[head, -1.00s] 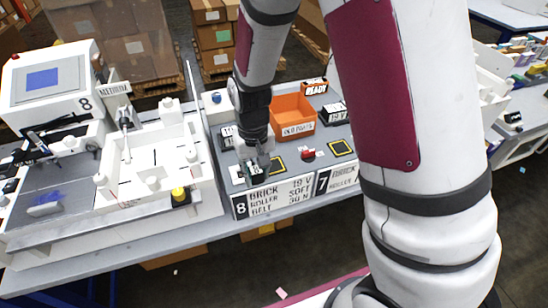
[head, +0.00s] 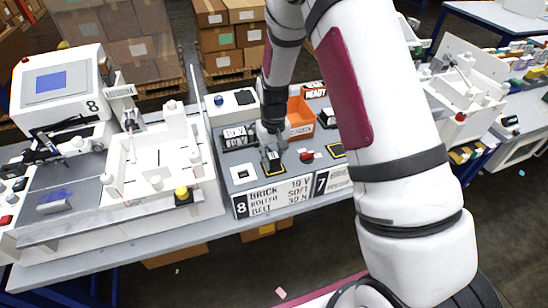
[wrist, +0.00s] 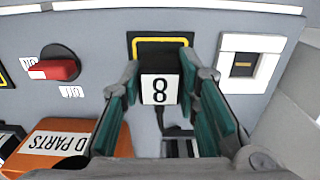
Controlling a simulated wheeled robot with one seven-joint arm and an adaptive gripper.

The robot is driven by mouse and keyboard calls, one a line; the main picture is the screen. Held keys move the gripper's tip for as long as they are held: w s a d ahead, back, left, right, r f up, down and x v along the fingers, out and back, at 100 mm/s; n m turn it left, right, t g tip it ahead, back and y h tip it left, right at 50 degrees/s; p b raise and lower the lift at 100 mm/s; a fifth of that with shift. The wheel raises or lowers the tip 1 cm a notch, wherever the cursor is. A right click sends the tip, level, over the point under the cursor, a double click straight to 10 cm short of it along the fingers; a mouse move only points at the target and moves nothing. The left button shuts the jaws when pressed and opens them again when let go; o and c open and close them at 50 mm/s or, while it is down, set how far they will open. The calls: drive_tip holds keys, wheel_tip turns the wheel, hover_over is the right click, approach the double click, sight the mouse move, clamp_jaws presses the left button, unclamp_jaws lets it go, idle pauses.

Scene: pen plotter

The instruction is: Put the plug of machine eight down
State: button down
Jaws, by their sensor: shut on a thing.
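The plug of machine eight (wrist: 160,88) is a black block with a white label "8", held between the teal-padded fingers of my gripper (wrist: 162,95). In the wrist view it overlaps the yellow-framed black pad (wrist: 187,41) on the grey panel; I cannot tell whether it touches the pad. A dark cable runs down from it. In the head view my gripper (head: 271,156) is low over this pad, by the "8" sign (head: 283,192). The white-framed socket (wrist: 243,65) is to the right in the wrist view, apart from the plug, and its slot looks empty.
A red rotary switch (wrist: 55,68) stands left of the pad in the wrist view. An orange parts bin (head: 300,124) stands behind the gripper. Machine eight (head: 62,92) is at the left. A second yellow-framed pad (head: 338,150) lies further right.

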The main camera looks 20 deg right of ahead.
sight(273, 156)
drive_tip(key=shift+f, duration=0.15)
drive_tip(key=c, duration=1.2)
unclamp_jaws()
wheel_tip(273, 156, up, 12)
drive_tip(key=b, duration=0.2)
drive_tip(key=s+r+t, duration=0.2)
drive_tip(key=s+r, duration=0.7)
drive_tip(key=r, duration=0.6)
drive_tip(key=s+r+t, duration=0.1)
drive_tip(key=s+r, duration=0.1)
drive_tip(key=s, duration=0.3)
drive_tip(key=s+r+t, duration=0.1)
drive_tip(key=s, duration=0.4)
drive_tip(key=s+r+t, duration=0.1)
drive_tip(key=s+r, duration=0.1)
drive_tip(key=s, duration=0.4)
drive_tip(key=shift+s+r+t, duration=0.1)
drive_tip(key=shift+r+t, duration=0.2)
drive_tip(key=shift+r, duration=0.05)
